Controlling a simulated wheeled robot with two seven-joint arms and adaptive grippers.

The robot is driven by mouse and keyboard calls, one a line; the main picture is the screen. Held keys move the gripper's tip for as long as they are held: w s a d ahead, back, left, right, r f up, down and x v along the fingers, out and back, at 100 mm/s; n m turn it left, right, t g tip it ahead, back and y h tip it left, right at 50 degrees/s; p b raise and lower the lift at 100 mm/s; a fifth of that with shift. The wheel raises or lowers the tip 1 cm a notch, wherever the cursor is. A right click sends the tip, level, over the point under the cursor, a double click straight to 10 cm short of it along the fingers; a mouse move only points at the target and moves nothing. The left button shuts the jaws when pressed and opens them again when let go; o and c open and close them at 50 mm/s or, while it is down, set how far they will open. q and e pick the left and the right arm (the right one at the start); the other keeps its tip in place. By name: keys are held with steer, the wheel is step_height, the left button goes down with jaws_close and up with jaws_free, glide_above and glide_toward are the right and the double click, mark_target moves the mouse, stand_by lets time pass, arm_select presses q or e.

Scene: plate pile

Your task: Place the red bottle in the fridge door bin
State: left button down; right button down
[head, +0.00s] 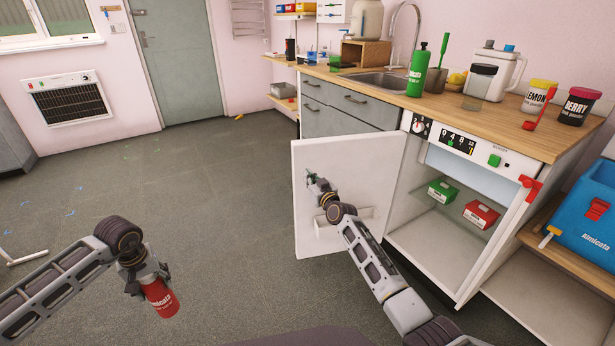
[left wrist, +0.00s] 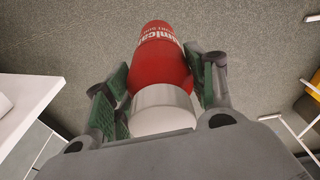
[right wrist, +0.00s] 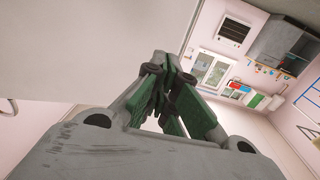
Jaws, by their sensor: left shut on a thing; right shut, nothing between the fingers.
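The red bottle (head: 160,298) with white lettering hangs in my left gripper (head: 146,277), above the open floor at the lower left of the head view. In the left wrist view the bottle (left wrist: 160,62) lies between the green finger pads, its pale grey end toward the palm. The fridge door (head: 312,165) stands open, and a white door bin (head: 345,222) is on its inner face, partly hidden behind my right arm. My right gripper (head: 311,176) is shut and empty in front of the door's inner face; its fingers (right wrist: 165,95) meet in the right wrist view.
The open fridge (head: 425,250) has a glass shelf with a green box (head: 442,191) and a red box (head: 481,214). Above it, the counter (head: 480,118) carries a green bottle (head: 418,70), jars and a sink. The floor between bottle and door is clear.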

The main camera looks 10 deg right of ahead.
arm_select(q)
steer(key=shift+w, duration=0.2)
arm_select(e)
steer(key=shift+f, duration=0.15)
